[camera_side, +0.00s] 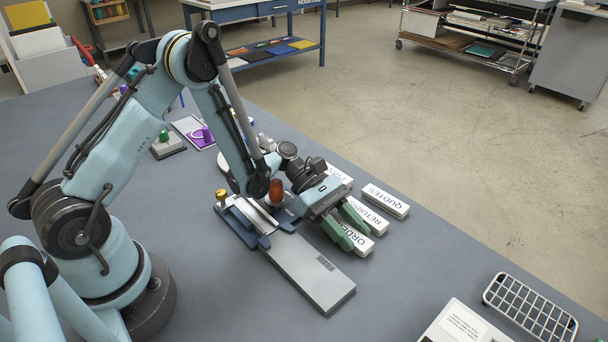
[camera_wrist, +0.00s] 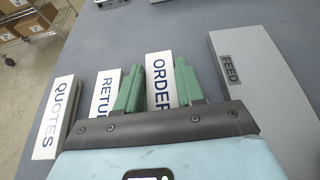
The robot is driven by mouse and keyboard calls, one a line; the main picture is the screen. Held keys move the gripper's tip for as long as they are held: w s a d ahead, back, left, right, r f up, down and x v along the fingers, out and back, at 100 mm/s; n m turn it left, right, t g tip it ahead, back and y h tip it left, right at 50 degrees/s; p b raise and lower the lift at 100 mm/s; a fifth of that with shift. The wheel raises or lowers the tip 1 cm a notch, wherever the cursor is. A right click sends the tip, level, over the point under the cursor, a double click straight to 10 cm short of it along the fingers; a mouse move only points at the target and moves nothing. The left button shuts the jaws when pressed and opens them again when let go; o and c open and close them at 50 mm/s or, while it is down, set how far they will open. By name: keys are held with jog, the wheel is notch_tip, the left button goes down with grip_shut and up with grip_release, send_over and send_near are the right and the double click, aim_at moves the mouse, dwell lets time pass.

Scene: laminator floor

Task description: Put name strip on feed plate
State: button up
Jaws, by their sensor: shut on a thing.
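My gripper (camera_side: 347,226) has its green fingers on both sides of the white ORDERS name strip (camera_side: 363,245) and is shut on it. In the wrist view the ORDERS strip (camera_wrist: 159,72) shows between the two fingers; its near end is hidden by the gripper. I cannot tell whether it touches the table. The grey feed plate (camera_side: 312,275), marked FEED, lies to the left of the strip in the side view. In the wrist view the feed plate (camera_wrist: 262,105) is at the right, apart from the strip, with its visible top bare.
The RETURNS strip (camera_side: 368,216) and the QUOTES strip (camera_side: 386,201) lie beside the gripper; another strip (camera_side: 340,176) is partly hidden behind it. The blue device with a brown knob (camera_side: 276,191) adjoins the feed plate. A wire rack (camera_side: 530,308) stands at front right.

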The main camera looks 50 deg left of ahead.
jog(key=shift+f, duration=0.15)
jog(key=o, duration=1)
jog(key=v, duration=1.2)
jog(key=shift+w, duration=0.3)
jog(key=shift+w+d+r+m+y, duration=0.15)
jog(key=shift+r+m+y, duration=0.15)
jog(key=shift+r, duration=0.25)
jog(key=s+a+r+m+t+y, duration=0.1)
jog(key=s+r+m+t+y, duration=0.1)
jog(key=m+y, duration=0.2)
jog(key=s+r+m+t+y, duration=0.2)
jog(key=s+r+m+y, duration=0.1)
jog(key=m, duration=0.3)
jog(key=s+a+r+m+t+y, duration=0.1)
jog(key=s+r+m+y, duration=0.1)
jog(key=s+m+y, duration=0.1)
jog(key=shift+s+a+r+m+t+y, duration=0.1)
jog(key=shift+a+r+m+t+y, duration=0.1)
jog(key=shift+m+y, duration=0.35)
jog(key=shift+a+r+m+t+y, duration=0.2)
jog(key=shift+m+y, duration=0.15)
jog(key=shift+m, duration=0.3)
jog(key=shift+o, duration=0.2)
jog(key=shift+s+a+r+m+t+y, duration=0.15)
jog(key=shift+s+a+m+t+y, duration=0.1)
jog(key=shift+m, duration=0.35)
jog(key=shift+s+a+r+m+t+y, duration=0.15)
jog(key=shift+a+m+t+y, duration=0.1)
jog(key=shift+m, duration=0.35)
